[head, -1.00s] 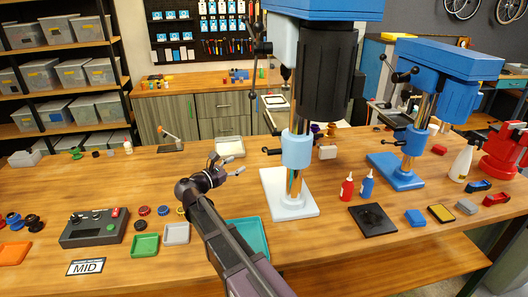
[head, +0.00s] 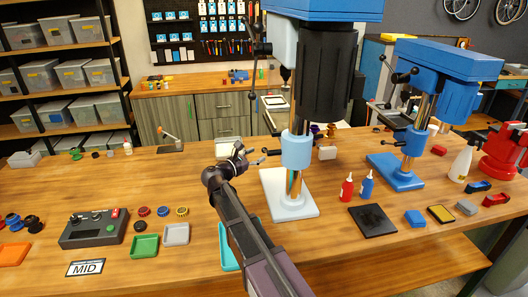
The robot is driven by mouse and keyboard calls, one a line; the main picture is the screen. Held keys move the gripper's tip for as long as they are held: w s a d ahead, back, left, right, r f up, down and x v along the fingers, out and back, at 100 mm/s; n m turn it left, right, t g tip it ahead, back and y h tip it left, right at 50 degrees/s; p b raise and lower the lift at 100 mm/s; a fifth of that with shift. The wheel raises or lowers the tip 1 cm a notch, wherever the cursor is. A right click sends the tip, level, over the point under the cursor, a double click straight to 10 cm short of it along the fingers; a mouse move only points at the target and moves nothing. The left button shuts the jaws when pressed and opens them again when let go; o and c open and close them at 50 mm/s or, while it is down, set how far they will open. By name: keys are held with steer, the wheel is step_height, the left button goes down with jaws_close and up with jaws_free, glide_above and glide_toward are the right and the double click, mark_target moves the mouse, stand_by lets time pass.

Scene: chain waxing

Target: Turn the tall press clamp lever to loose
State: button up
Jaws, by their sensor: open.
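The tall press (head: 327,75) stands right of centre in the head view, with a blue top, a dark body and a pale base plate. A light blue collar (head: 297,150) sits round its column. The clamp lever (head: 274,152) is a short dark bar sticking out to the left from this collar. My gripper (head: 253,154) is open just left of the lever, with its fingers pointing right towards it. One fingertip is very near the lever's outer end; I cannot tell whether they touch.
A smaller blue press (head: 447,68) stands to the right. Red (head: 347,188) and blue (head: 367,185) bottles stand beside the tall press's base. A teal tray (head: 229,250) lies partly under my arm. A control box (head: 93,230) and small trays are at left.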

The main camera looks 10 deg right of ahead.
mark_target(264, 149)
steer(key=shift+x, duration=2.25)
